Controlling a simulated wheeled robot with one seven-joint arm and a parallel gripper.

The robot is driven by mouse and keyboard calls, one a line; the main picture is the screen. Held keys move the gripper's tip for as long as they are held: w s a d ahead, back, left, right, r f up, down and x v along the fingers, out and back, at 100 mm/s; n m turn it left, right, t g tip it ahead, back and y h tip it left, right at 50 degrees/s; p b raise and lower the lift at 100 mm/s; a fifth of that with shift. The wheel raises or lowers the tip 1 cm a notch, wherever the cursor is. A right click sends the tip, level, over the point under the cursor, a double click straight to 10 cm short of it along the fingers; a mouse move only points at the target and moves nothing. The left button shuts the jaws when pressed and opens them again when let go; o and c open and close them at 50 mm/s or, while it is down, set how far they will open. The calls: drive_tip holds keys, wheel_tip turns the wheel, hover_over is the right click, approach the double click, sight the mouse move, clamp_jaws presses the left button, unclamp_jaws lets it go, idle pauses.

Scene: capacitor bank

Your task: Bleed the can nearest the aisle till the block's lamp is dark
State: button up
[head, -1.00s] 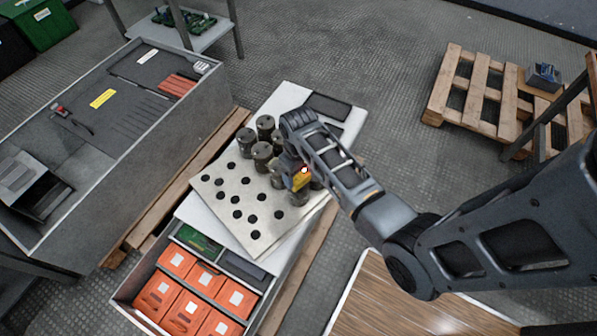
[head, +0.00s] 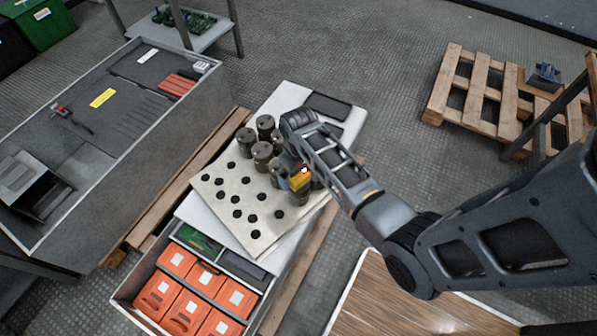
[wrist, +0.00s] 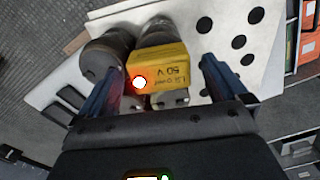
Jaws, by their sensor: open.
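More cans (head: 262,155) stand in a cluster to the left. A second can (wrist: 102,58) is close by my left finger in the wrist view. My wrist partly hides the cans.
The pale plate (head: 215,185) has several black holes. An open drawer with orange boxes (head: 155,296) lies in front. A grey bench (head: 140,130) with tools stands left. A wooden pallet (head: 480,95) is at the right, with clear floor between.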

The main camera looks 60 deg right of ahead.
sight(299, 175)
drive_tip(key=shift+r, duration=0.1)
wheel_tip(299, 175, up, 8)
drive_tip(key=shift+f+p, duration=0.2)
drive_tip(key=shift+p, duration=0.1)
drive_tip(key=s+a+n+t+h, duration=0.2)
drive_tip(key=s+a+t, duration=0.55)
drive_tip(key=s, duration=0.45)
drive_tip(key=s+a+r+t, duration=0.2)
drive_tip(key=s+a+r, duration=0.1)
drive_tip(key=r, duration=0.5)
drive_tip(key=s+a+r+n+t+y, duration=0.1)
drive_tip(key=s+a+r+t, duration=0.2)
drive_tip(key=r, duration=0.6)
drive_tip(key=s+a+r+t+y, duration=0.1)
drive_tip(key=s+a+r+t, duration=0.1)
drive_tip(key=s+a+r, duration=0.3)
wheel_tip(299, 175, up, 4)
drive_tip(key=shift+s+a+n, duration=0.2)
drive_tip(key=shift+s+n, duration=0.1)
idle(3.3)
